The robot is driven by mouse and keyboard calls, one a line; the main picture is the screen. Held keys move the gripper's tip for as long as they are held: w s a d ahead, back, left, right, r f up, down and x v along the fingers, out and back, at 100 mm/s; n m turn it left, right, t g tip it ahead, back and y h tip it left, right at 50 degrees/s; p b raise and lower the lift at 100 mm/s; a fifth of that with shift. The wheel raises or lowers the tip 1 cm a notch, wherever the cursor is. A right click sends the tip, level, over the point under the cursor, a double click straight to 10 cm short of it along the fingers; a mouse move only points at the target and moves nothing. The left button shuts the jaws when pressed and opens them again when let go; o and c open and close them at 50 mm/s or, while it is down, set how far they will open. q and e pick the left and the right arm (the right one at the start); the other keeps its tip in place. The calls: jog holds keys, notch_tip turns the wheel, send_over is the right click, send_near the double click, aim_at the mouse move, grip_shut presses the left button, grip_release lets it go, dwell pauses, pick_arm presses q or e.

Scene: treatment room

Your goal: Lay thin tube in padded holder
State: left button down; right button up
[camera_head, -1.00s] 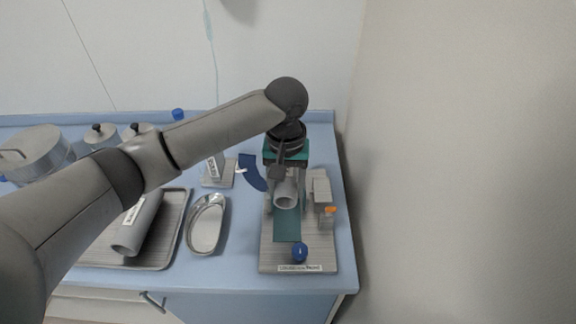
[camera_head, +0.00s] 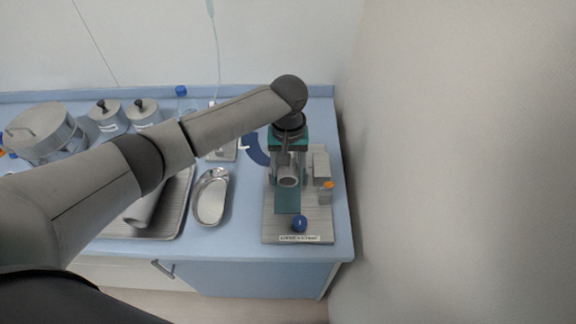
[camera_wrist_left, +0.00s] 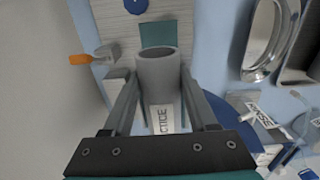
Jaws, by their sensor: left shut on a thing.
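My left gripper (camera_head: 288,179) is shut on a grey tube (camera_head: 289,183) with a white label. Its open round end faces the front of the counter. In the left wrist view the tube (camera_wrist_left: 158,75) lies between the two fingers (camera_wrist_left: 158,90), its label partly readable as "CTICE". The holder is a light ribbed board (camera_head: 318,225) with a teal pad (camera_head: 287,203). The tube is over the pad's rear part; I cannot tell whether it touches. The arm and gripper hide the rear of the holder. My right gripper is not in view.
A blue knob (camera_head: 299,223) stands at the board's front, and a grey clamp with an orange tip (camera_head: 328,185) at its right. A kidney dish (camera_head: 211,197) and a metal tray (camera_head: 176,215) with a larger tube lie left. The wall is close on the right.

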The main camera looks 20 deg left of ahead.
pick_arm(q)
jog(key=shift+f+b, duration=1.4)
jog(key=shift+b, duration=0.25)
jog(key=b, duration=0.2)
send_over(288, 195)
jog(key=shift+f, duration=2.35)
jog(key=shift+c, duration=0.6)
grip_release()
jog(key=shift+r, duration=0.1)
notch_tip(288, 195, up, 15)
jog(key=shift+r+p, duration=0.1)
jog(key=shift+p, duration=1.15)
